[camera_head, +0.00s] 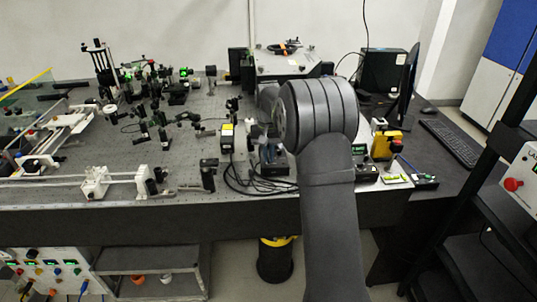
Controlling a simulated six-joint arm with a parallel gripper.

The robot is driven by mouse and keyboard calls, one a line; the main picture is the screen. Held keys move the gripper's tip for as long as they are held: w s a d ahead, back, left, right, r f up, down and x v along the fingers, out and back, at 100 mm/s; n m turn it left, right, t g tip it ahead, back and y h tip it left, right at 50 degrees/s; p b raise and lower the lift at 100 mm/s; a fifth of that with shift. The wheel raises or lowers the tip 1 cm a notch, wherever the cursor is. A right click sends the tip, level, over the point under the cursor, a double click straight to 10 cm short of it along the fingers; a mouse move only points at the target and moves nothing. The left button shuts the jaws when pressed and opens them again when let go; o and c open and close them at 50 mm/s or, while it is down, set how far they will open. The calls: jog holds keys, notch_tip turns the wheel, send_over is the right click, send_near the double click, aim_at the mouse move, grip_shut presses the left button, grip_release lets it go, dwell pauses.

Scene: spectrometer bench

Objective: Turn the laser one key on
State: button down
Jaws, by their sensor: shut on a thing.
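My arm rises from the bottom of the view and bends over the bench, with its big elbow joint in front of the wrist. My gripper (268,152) shows only in small part, left of the elbow, low over the bench. It is shut at the front of a small dark box (273,168) with black cables beside it. The laser one key is hidden at the jaws and too small to make out, so its turn angle cannot be seen. Another dark box with a green display (359,149) stands right of my arm.
The optical bench (230,203) holds many mounts on the left. A yellow device (383,145), a monitor (408,75) and a keyboard (451,142) stand to the right. Black cables (240,185) lie left of the box. A dark rack (490,200) stands at the right.

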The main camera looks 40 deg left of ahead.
jog(key=shift+m, duration=0.3)
jog(key=m, duration=0.4)
jog(key=shift+m, duration=0.3)
jog(key=m, duration=0.5)
jog(key=shift+r+m, duration=0.1)
jog(key=shift+m, duration=0.2)
jog(key=m, duration=0.3)
jog(key=shift+m, duration=2)
jog(key=c, duration=1.6)
grip_release()
